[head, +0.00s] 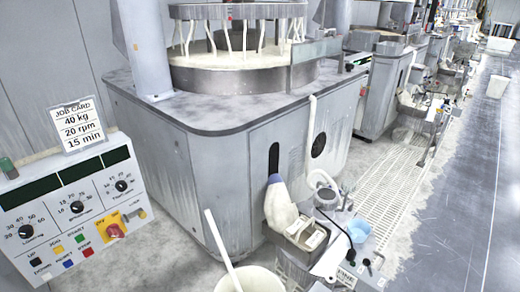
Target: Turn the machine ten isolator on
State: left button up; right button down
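A white control panel (146,198) stands at the lower left. At its lower right is a red rotary isolator switch (115,230) on a yellow plate (104,219). The small lettering beside the switch is too small to read surely, and I cannot tell which position the switch is in. No machine number is legible on the panel. Neither of my grippers shows in the head view.
The panel has black dials (77,207) and coloured push buttons (86,253). A job card (78,124) stands above it. The grey polishing machine (225,170) fills the middle. A white bucket (248,281) stands at the bottom. Clear floor (480,190) lies right.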

aim_at(114, 232)
jog(key=u, duration=1.5)
